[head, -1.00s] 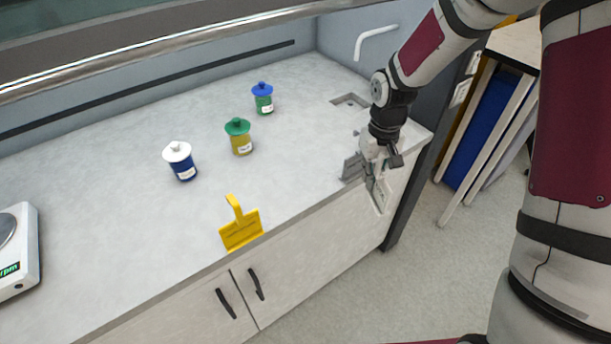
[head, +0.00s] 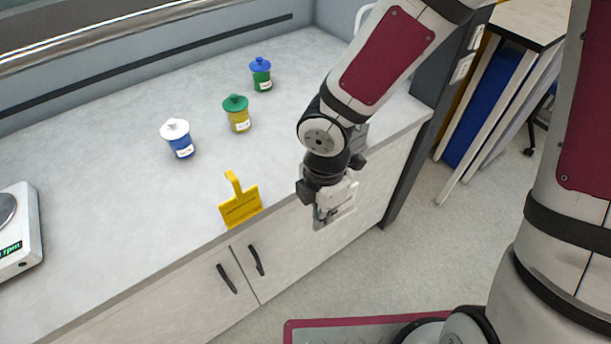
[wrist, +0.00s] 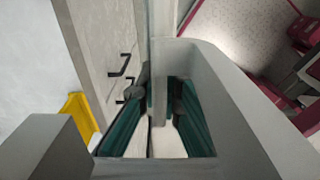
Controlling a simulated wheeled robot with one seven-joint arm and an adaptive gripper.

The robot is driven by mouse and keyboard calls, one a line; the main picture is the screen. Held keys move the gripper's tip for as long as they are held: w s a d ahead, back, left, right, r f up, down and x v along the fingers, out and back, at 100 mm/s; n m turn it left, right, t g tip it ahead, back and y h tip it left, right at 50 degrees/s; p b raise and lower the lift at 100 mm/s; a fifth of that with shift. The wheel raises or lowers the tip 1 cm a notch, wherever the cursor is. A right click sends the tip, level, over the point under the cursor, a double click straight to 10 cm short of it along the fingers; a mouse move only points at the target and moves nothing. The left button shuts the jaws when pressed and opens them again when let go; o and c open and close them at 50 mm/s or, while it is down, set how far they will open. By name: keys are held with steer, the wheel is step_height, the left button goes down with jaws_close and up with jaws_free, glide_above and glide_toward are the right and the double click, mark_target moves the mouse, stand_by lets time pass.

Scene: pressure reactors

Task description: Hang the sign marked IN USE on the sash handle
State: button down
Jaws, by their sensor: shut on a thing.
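My gripper (head: 322,212) is in front of the counter's front edge, right of the yellow sign. In the wrist view its teal finger pads (wrist: 162,138) are shut on a grey sign (wrist: 225,95), whose thick frame-like part fills much of the picture. No lettering on it can be read, and my wrist hides much of it in the head view. The sash handle, a long metal bar (head: 130,42), crosses the top left, well away from my gripper.
White-lidded (head: 178,140), green-lidded (head: 238,115) and blue-lidded (head: 261,75) jars stand on the counter (head: 110,215). A grey block-like thing (head: 358,136) shows partly behind my arm. Floor is clear before the cupboards.

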glide_above(292, 183)
steer(key=s, duration=0.1)
steer(key=shift+s+d+f, duration=0.15)
steer(key=shift+d+f, duration=0.05)
steer(key=shift+f, duration=0.5)
steer(key=shift+w+a+f, duration=0.15)
steer(key=shift+w+f, duration=0.15)
steer(key=shift+f, duration=0.3)
steer(key=shift+w+a+f, duration=0.1)
steer(key=shift+w+f, duration=0.15)
steer(key=shift+f, duration=0.35)
steer(key=shift+f+p, duration=0.3)
steer(key=shift+f, duration=0.1)
steer(key=shift+f, duration=0.2)
steer(key=c, duration=1.8)
jaws_free()
